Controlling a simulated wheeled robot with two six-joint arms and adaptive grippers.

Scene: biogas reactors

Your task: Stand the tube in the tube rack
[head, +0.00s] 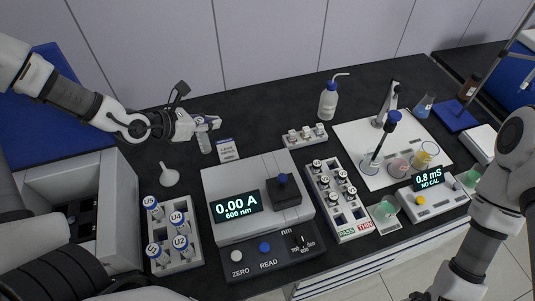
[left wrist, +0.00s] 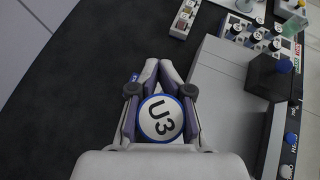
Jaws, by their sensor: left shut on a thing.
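The tube (left wrist: 160,119) has a white cap top marked U3 with a blue rim, seen from above in the left wrist view. My left gripper (head: 208,122) is shut around it. In the head view the pale tube body (head: 205,144) hangs upright below the fingers, by a small labelled card; I cannot tell whether its foot touches the bench. The white tube rack (head: 187,264) stands at the front left, apart from the gripper, holding several blue-rimmed capped tubes, U4 and U2 among them, and some open places. My right gripper is outside the view; only the right arm shows.
The photometer (head: 225,190) reading 0.00 A stands right of the rack. A small vial block (head: 305,137) and wash bottle (head: 328,103) stand behind.

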